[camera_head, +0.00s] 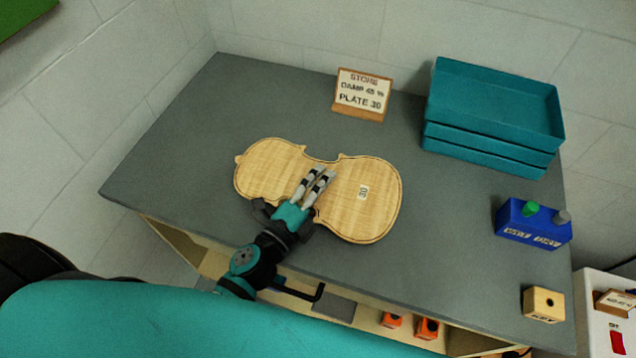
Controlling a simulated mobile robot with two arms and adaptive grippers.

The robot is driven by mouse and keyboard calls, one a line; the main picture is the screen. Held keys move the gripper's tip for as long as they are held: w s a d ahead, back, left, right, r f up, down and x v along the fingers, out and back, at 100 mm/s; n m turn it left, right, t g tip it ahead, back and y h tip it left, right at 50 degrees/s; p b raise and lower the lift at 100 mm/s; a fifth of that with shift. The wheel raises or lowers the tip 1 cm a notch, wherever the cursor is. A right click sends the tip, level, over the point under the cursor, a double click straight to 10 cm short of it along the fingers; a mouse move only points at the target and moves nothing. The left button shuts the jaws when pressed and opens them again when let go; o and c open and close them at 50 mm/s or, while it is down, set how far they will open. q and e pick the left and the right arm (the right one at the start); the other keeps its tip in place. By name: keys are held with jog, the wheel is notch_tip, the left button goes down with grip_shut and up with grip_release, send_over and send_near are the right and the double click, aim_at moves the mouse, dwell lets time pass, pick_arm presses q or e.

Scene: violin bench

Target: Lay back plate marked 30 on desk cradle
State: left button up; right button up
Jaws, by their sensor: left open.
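A pale wooden violin back plate (345,205) lies on the grey desk (450,235), its narrow button end to the left. A small white label (363,192) on its right half appears to read 30. My left gripper (323,174) reaches in from the front edge over the plate's waist, its light fingers open with a small gap. I cannot tell whether the fingers touch the plate. No cradle shows clearly; anything under the plate is hidden. My right gripper is not in view.
A sign (361,94) reading "STORE", "DAMP 45 %" and "PLATE 30" stands behind the plate. Stacked teal trays (490,110) stand back right. A blue box (532,224) with green and grey knobs and a small wooden block (543,304) stand at right. The desk's left part is clear.

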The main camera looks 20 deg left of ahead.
pick_arm(q)
jog(key=v, duration=1.2)
